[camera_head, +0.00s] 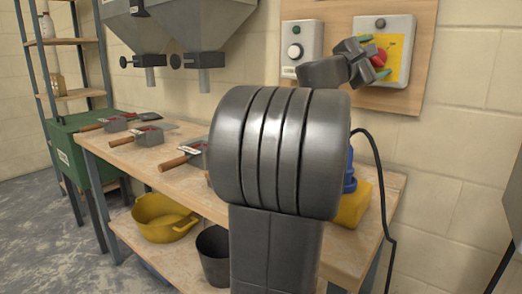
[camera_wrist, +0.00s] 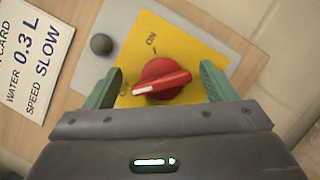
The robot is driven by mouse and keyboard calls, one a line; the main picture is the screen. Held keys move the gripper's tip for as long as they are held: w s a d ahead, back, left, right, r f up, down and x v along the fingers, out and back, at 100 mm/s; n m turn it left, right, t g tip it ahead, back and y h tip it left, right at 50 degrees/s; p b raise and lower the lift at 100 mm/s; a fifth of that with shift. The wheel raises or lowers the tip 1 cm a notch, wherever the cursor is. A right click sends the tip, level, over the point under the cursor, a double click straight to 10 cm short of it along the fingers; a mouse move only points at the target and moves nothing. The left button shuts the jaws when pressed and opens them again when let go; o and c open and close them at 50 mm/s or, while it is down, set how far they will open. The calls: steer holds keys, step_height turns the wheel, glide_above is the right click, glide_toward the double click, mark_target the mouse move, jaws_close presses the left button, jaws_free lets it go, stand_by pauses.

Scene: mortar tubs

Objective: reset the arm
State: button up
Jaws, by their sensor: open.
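My gripper (camera_head: 374,57) is raised at the wall panel at the upper right in the head view. In the wrist view its two green fingers (camera_wrist: 158,85) stand apart, one on each side of a red rotary knob (camera_wrist: 163,79), with gaps between. The knob sits on a yellow plate (camera_wrist: 205,55) on a grey box. Its white-tipped end points left, towards a label partly hidden by the left finger. "ON" is printed above the knob. In the head view the red knob (camera_head: 380,57) is partly covered by my gripper.
A second switch box (camera_head: 296,50) is on the same wooden board (camera_head: 428,42). Below is a workbench (camera_head: 130,150) with trowels and several grey metal pieces. Hoppers (camera_head: 206,22) hang at the upper left. A yellow tub (camera_head: 160,208) and a dark bucket (camera_head: 213,255) stand on the lower shelf.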

steer(key=m+p, duration=0.1)
steer(key=m, duration=0.1)
steer(key=m+g+p, duration=0.1)
steer(key=m+p, duration=0.1)
steer(key=shift+w+r+g+y, duration=0.1)
steer(key=shift+r+g+y, duration=0.1)
steer(key=shift+g+y, duration=0.1)
steer(key=m+y+p, duration=0.1)
steer(key=m+p, duration=0.3)
steer(key=shift+m+g, duration=0.3)
steer(key=shift+g, duration=0.1)
steer(key=m+y+p, duration=0.2)
steer(key=m+p, duration=0.1)
steer(key=p, duration=0.1)
steer(key=shift+m+p, duration=0.3)
steer(key=shift+f+m+y+p, duration=0.3)
steer(key=shift+m+y+p, duration=0.3)
steer(key=shift+m+p, duration=0.55)
